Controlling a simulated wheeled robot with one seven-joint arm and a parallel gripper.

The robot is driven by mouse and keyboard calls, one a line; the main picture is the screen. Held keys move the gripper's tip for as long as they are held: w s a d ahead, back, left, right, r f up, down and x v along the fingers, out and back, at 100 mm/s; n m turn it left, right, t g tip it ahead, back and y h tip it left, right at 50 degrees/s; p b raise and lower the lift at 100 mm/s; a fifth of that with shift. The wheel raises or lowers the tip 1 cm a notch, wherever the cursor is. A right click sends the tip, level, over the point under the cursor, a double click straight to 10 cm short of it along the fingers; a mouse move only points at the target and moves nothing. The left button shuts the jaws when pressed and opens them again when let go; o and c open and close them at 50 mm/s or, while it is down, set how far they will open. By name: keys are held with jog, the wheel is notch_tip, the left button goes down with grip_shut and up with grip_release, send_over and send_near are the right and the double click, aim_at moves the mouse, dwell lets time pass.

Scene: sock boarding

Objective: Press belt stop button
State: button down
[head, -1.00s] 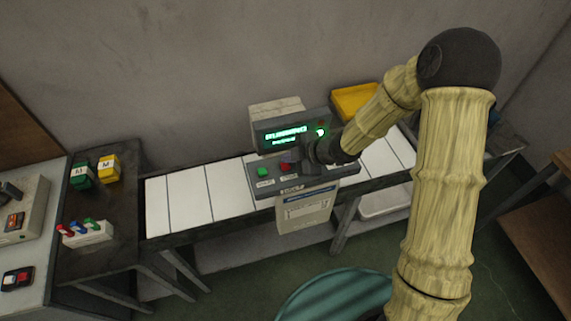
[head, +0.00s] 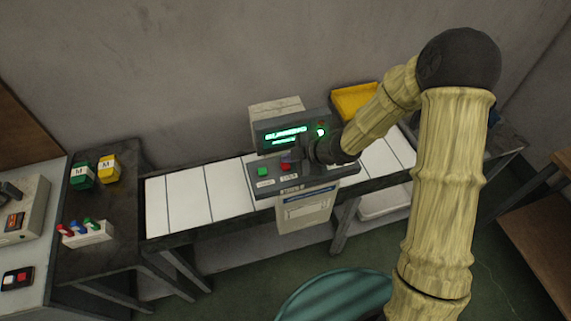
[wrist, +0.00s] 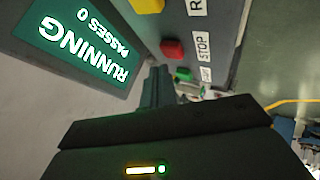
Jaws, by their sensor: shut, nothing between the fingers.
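The belt control box (head: 310,178) stands over the belt with a red stop button (head: 286,165) and a green button (head: 262,171) to its left. In the wrist view the red button (wrist: 172,48) sits beside the label STOP (wrist: 203,45), with the green button (wrist: 183,74) past it. The display (wrist: 85,40) reads RUNNING, PASSES 0. My gripper (wrist: 158,78) is shut and empty, its fingers close beside the red button. I cannot tell whether they touch it. In the head view my gripper (head: 304,152) is dark and partly covers the panel near the button.
The conveyor belt (head: 205,192) with white slats runs under the box. A yellow bin (head: 355,100) stands behind it. At the left, a dark table (head: 105,245) holds green and yellow blocks marked M and a small rack. A teal round object (head: 335,297) is in front.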

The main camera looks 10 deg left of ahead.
aim_at(290, 166)
jog(key=shift+f+b, duration=0.45)
jog(key=shift+f+b, duration=0.45)
jog(key=shift+f, duration=0.05)
dwell(1.0)
jog(key=shift+r+p, duration=0.85)
jog(key=shift+r, duration=0.1)
notch_tip(290, 166, up, 5)
jog(key=p, duration=0.4)
jog(key=shift+p, duration=0.3)
dwell(0.6)
